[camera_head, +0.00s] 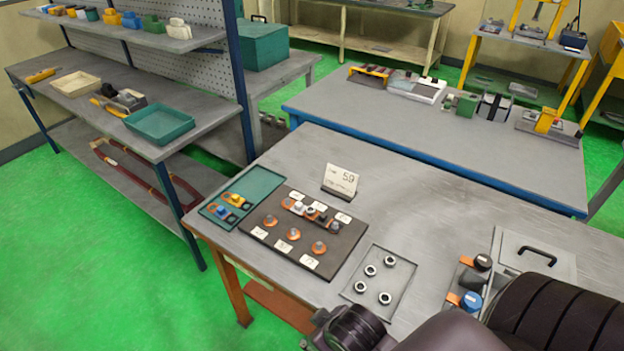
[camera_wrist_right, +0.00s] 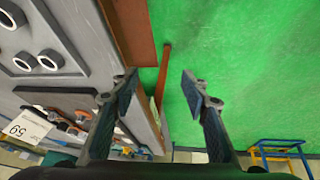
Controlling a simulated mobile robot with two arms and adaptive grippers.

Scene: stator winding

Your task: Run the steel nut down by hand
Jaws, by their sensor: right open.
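Several steel nuts (camera_head: 385,298) sit apart in a shallow clear tray (camera_head: 350,290) at the table's front; some nuts (camera_wrist_right: 22,65) also show at the left of the right wrist view. Left of the tray, a dark terminal board (camera_head: 267,247) carries copper-coloured terminals (camera_head: 293,234) and white labels. Its details are too small to tell whether a nut sits on a stud. My right gripper (camera_wrist_right: 160,88) is open and empty, its fingers over the table's edge and the green floor. In the head view my right arm enters at bottom right. My left gripper is not in view.
A teal tray (camera_head: 262,183) with small coloured parts lies beside the board, and a card (camera_head: 341,180) stands behind it. The table's back middle is clear.

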